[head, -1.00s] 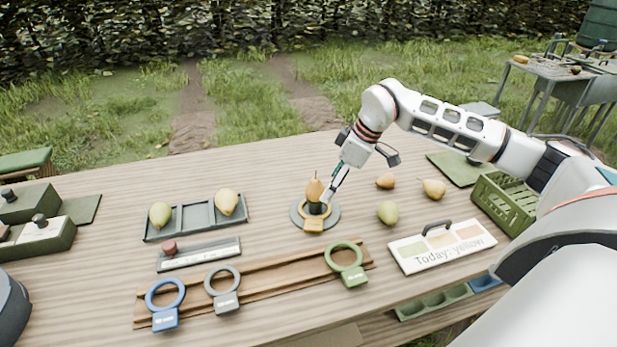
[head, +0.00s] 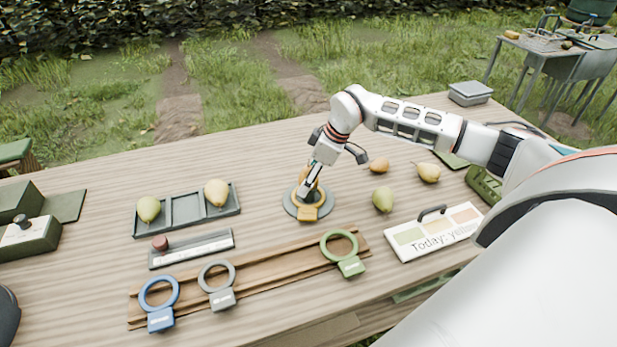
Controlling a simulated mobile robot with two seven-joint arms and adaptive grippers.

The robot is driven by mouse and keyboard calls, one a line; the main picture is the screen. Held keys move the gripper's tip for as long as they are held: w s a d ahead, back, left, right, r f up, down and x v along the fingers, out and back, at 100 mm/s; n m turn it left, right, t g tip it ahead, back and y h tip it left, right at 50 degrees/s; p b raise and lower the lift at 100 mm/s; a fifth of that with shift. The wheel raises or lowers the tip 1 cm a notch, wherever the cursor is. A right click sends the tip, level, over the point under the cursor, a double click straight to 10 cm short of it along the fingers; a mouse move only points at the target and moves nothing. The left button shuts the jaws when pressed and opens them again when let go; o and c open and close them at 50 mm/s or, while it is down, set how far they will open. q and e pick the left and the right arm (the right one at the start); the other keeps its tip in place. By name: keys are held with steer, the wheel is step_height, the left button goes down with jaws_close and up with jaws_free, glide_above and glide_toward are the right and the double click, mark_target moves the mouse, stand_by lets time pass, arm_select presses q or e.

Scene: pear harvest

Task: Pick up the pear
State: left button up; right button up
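A brownish-yellow pear (head: 303,174) stands on a round grey stand (head: 326,207) with a yellow tagged ring (head: 308,213) around its foot. My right gripper (head: 308,188) is down at this pear and hides most of it. Its fingers overlap the pear in the head view; whether they are closed on it cannot be told. Other pears lie on the table: a green one (head: 383,199), a yellow one (head: 428,172) and a small brownish one (head: 379,166). Two more pears, greenish (head: 148,208) and yellow (head: 216,192), sit in a grey tray (head: 180,211). My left gripper is not in view.
A sign reading "Today: yellow" (head: 432,234) lies at the right. Blue (head: 160,318), grey (head: 221,298) and green (head: 350,265) rings lie on a wooden rack (head: 262,282) in front. A green crate (head: 483,184) is partly hidden by my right arm.

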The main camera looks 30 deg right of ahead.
steer(key=shift+f, duration=0.1)
steer(key=c, duration=1.3)
